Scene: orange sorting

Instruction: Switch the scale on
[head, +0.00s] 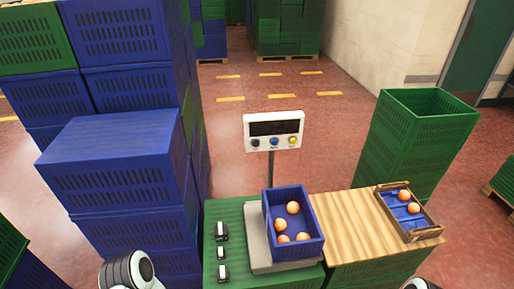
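The scale's white display head (273,130) stands on a thin post behind the table. Its screen (274,128) is dark and shows no digits. Below the screen are a dark button (255,143), a blue button (274,142) and a yellow button (293,141). The scale's grey platform (257,248) carries a blue crate (313,236) with several oranges in it. A ribbed black and white part of my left arm shows at the bottom left, and a sliver of my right arm at the bottom edge. Neither gripper's fingers can be seen.
Three small black and white items (221,253) stand on the green surface (233,215) left of the scale. A wooden board (340,225) bears a small tray (422,233) with two oranges. Tall blue crate stacks (115,150) rise at left, a green crate stack (412,145) at right.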

